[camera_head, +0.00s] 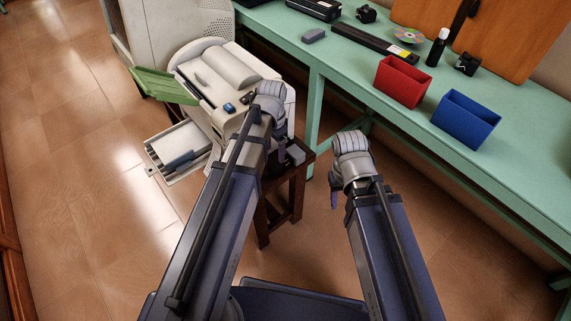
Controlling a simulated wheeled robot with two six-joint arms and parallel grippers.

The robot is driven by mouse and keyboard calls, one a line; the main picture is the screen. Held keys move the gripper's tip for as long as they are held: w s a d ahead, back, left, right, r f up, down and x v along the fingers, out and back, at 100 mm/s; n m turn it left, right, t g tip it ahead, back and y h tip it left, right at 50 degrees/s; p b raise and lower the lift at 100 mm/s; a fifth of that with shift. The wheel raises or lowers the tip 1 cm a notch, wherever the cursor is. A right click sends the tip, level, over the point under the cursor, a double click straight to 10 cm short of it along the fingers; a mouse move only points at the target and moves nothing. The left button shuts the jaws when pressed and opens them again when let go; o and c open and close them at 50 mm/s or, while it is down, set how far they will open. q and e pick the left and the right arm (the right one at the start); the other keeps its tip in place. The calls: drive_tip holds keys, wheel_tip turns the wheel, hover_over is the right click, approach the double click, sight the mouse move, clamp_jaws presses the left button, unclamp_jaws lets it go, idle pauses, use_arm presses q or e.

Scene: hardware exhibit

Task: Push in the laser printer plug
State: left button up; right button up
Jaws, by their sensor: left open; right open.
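The laser printer (224,66) is the white machine at upper left, with a green flap (160,85) folded out and a paper tray (180,150) pulled out low at its front. I cannot make out its plug; it may be hidden behind my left arm. My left gripper (280,150) points down beside the printer's right front corner, above a small dark wooden stand; its fingers are mostly hidden by its wrist. My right gripper (334,200) hangs down over open floor, right of the stand, open and apart from everything.
The dark wooden stand (296,190) holds a small grey item (295,155). A green table (345,75) runs along the right, with a red bin (402,82), a blue bin (465,118), a black bottle (437,47) and a disc (409,36). The tiled floor at left is clear.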

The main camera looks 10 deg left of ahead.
sight(276, 166)
use_arm(q)
wheel_tip(276, 166, down, 8)
drive_tip(key=b, duration=0.7)
drive_tip(key=shift+r+b, duration=0.1)
drive_tip(key=shift+b, duration=0.3)
clamp_jaws()
idle(1.1)
